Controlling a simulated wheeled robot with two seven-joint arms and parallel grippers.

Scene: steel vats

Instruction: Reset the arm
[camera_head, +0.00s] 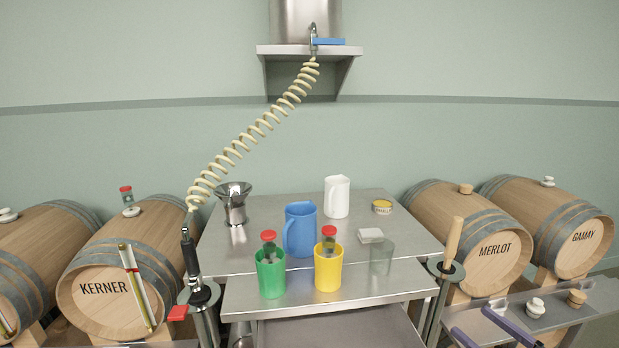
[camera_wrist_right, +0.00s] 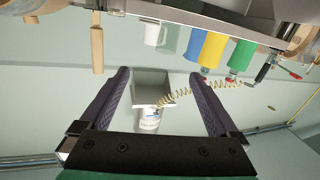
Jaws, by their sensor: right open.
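My right gripper (camera_head: 471,320) shows at the lower right of the head view, its two purple fingers in front of the steel shelf below the MERLOT barrel. In the right wrist view its fingers (camera_wrist_right: 160,77) are spread wide apart with nothing between them. That view is upside down; the wall shelf (camera_wrist_right: 152,88) and vat (camera_wrist_right: 149,119) show behind the gap, far off. My left gripper is in neither view.
A steel table (camera_head: 270,205) holds green (camera_head: 271,278), yellow (camera_head: 328,272), blue (camera_head: 299,236) and white (camera_head: 337,198) vessels. A coiled hose (camera_head: 250,138) hangs at left. Barrels (camera_head: 470,235) stand on both sides. Stoppers (camera_head: 535,307) lie on the right shelf, close to my right gripper.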

